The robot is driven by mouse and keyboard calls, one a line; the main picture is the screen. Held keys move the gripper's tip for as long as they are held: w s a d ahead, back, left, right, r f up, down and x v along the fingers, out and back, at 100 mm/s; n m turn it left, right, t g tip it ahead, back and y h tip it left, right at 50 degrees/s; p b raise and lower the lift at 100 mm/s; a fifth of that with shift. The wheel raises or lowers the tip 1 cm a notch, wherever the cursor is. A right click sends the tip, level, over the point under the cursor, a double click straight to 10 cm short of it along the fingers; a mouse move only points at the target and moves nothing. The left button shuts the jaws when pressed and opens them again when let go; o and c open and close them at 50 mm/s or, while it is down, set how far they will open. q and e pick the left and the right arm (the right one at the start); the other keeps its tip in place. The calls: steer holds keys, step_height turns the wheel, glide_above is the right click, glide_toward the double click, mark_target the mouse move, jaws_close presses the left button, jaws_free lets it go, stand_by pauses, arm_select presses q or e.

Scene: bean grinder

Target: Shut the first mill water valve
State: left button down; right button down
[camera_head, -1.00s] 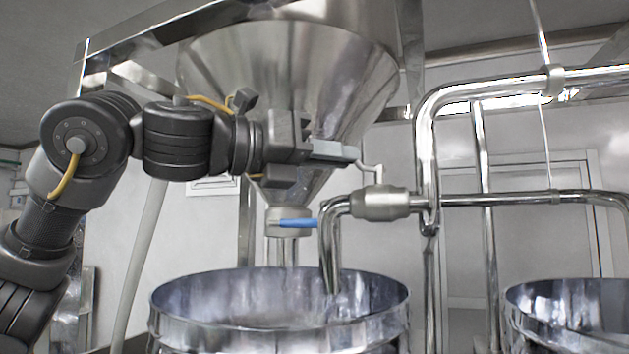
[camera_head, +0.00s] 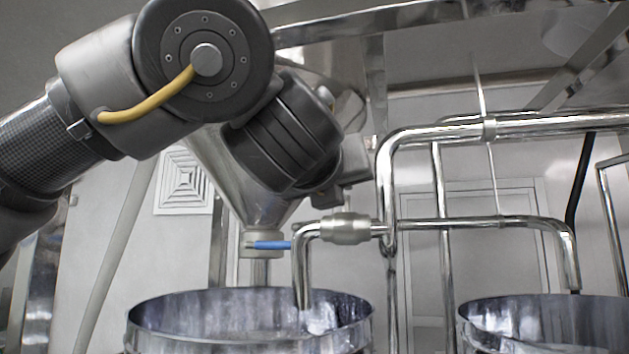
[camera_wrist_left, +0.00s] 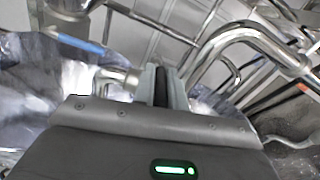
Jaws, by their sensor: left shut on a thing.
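The first mill water valve (camera_head: 345,229) is a grey cylindrical body on the steel pipe that bends down into the left drum. Its handle is hidden behind my left arm in the head view. My left gripper (camera_head: 355,165) is just above the valve body, mostly covered by my own wrist. In the left wrist view its two grey fingers (camera_wrist_left: 164,85) stand close together with a dark strip between them. It is shut on the valve handle, though the handle itself is not clear there. My right gripper is not in view.
The left drum (camera_head: 140,318) and right drum (camera_head: 480,330) stand open below the pipes. A steel hopper (camera_head: 255,195) with a blue lever (camera_head: 270,245) hangs behind my arm. Steel pipes (camera_head: 388,185) rise right of the valve. The blue lever also shows in the wrist view (camera_wrist_left: 80,43).

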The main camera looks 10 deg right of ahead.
arm_select(q)
steer(key=shift+y, duration=0.4)
steer(key=c, duration=1.4)
jaws_free()
steer(key=shift+d, duration=0.15)
steer(key=shift+c, duration=0.2)
steer(key=shift+s, duration=0.1)
steer(key=shift+s+f+b, duration=0.15)
steer(key=shift+s+b, duration=0.1)
steer(key=shift+b, duration=0.15)
steer(key=b+v, duration=0.6)
steer(key=v, duration=0.4)
